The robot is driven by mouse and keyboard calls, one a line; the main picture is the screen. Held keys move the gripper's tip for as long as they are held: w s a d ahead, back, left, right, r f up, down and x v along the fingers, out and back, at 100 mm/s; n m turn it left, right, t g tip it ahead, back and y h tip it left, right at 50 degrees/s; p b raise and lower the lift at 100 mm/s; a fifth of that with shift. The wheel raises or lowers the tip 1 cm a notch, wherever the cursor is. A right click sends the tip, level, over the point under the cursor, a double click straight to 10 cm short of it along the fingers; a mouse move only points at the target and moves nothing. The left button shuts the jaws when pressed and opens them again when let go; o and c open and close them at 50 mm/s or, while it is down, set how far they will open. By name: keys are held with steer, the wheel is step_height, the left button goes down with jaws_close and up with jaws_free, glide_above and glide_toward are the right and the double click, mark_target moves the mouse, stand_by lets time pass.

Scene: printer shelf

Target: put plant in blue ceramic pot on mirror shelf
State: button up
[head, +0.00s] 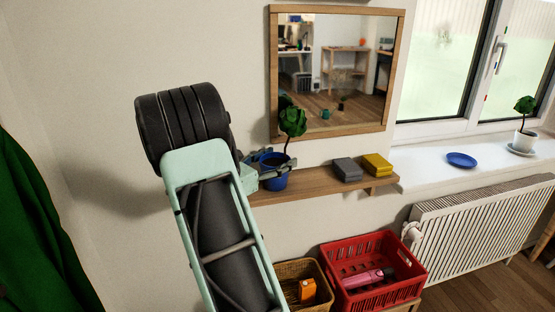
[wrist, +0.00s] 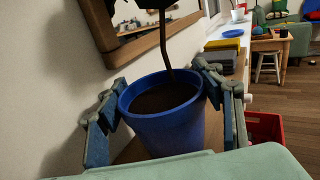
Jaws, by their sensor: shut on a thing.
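The plant in the blue ceramic pot (head: 274,178) has a dark stem and a round green crown (head: 292,121). It is upright at the left part of the wooden mirror shelf (head: 320,184), under the mirror (head: 333,70). My gripper (head: 268,172) is shut on the pot, one finger on each side. In the wrist view the pot (wrist: 165,125) fills the middle, with my gripper's fingers (wrist: 163,110) against its sides. Whether the pot's bottom touches the shelf I cannot tell; my gripper hides part of it.
A blue plate (head: 461,160) and a white-potted plant (head: 524,125) stand on the windowsill. A red crate (head: 375,277) and a wicker basket (head: 303,287) are below the shelf.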

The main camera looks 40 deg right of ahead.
steer(key=shift+r, duration=0.1)
steer(key=o, duration=2)
steer(key=shift+f, duration=0.2)
steer(key=shift+r, duration=0.2)
steer(key=a, duration=1.2)
steer(key=shift+s, duration=0.15)
steer(key=shift+a, duration=0.1)
